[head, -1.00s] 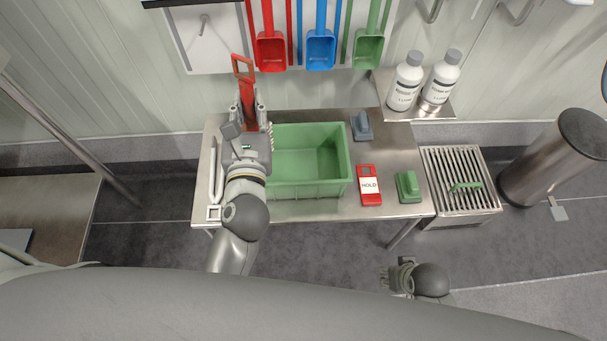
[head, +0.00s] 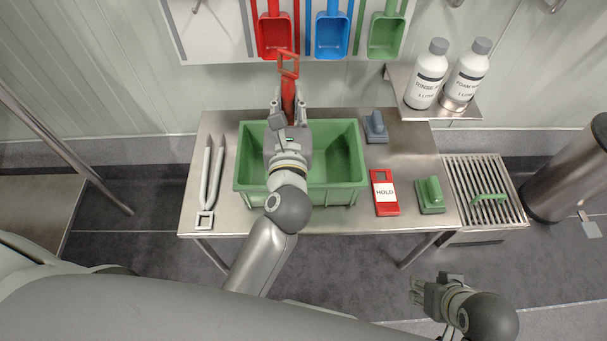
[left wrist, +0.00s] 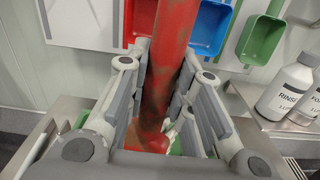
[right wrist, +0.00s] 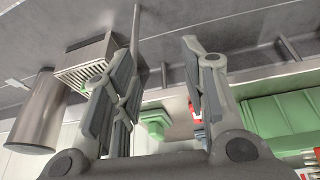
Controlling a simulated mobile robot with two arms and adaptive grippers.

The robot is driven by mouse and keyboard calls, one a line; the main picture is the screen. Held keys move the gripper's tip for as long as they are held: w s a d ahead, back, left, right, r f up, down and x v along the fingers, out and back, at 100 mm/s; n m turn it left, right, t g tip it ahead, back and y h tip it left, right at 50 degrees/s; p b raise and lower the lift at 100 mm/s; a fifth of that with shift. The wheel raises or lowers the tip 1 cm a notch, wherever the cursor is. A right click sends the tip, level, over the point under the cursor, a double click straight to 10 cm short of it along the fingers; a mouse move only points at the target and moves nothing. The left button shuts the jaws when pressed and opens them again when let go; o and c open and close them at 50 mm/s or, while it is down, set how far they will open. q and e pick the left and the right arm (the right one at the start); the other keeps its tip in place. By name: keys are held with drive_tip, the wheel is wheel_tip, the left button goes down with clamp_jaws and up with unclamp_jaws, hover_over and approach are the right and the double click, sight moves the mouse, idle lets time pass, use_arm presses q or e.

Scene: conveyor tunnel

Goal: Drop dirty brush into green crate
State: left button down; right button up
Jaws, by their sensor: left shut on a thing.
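My left gripper (head: 289,108) is shut on a red brush (head: 288,90), which sticks up with its loop-ended handle toward the back wall. In the left wrist view the red brush (left wrist: 165,60) has brown smears and passes between the fingers; its lower end is partly hidden. The green crate (head: 340,195) stands on the steel table, and the gripper and brush are above its back left part. The arm hides part of the crate's inside; the visible right part looks empty. My right gripper (head: 420,292) is low in front of the table; its fingers (right wrist: 160,75) are apart and empty.
Grey tongs (head: 208,190) lie left of the crate. A grey-blue brush (head: 376,128), a red HOLD tag (head: 384,193) and a green brush (head: 431,196) lie to its right. White bottles (head: 428,75) stand on a shelf behind. Scoops (head: 331,35) hang on the wall.

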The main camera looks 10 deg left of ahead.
sight(289, 121)
use_arm(q)
wheel_tip(289, 121, down, 2)
drive_tip(key=shift+f+b, duration=0.15)
drive_tip(key=shift+b, duration=0.75)
drive_tip(key=shift+f+b, duration=0.4)
drive_tip(key=shift+b, duration=0.05)
drive_tip(key=shift+f+b, duration=0.9)
use_arm(e)
drive_tip(key=w+a+r+t+y, duration=0.1)
drive_tip(key=w+a+r+t, duration=0.1)
drive_tip(key=w+r+t, duration=0.3)
drive_tip(key=w+a+r+t+y, duration=0.1)
drive_tip(key=w+a+r+t, duration=0.2)
drive_tip(key=w, duration=0.6)
drive_tip(key=shift+r+n+t+y, duration=0.3)
drive_tip(key=shift+r+t, duration=0.55)
drive_tip(key=shift+t, duration=0.15)
drive_tip(key=shift+a, duration=0.1)
use_arm(q)
drive_tip(key=c, duration=1.2)
unclamp_jaws()
drive_tip(key=shift+s+f, duration=0.1)
drive_tip(key=shift+f, duration=0.05)
drive_tip(key=v, duration=1.1)
drive_tip(key=shift+s+d, duration=0.15)
drive_tip(key=shift+s, duration=0.2)
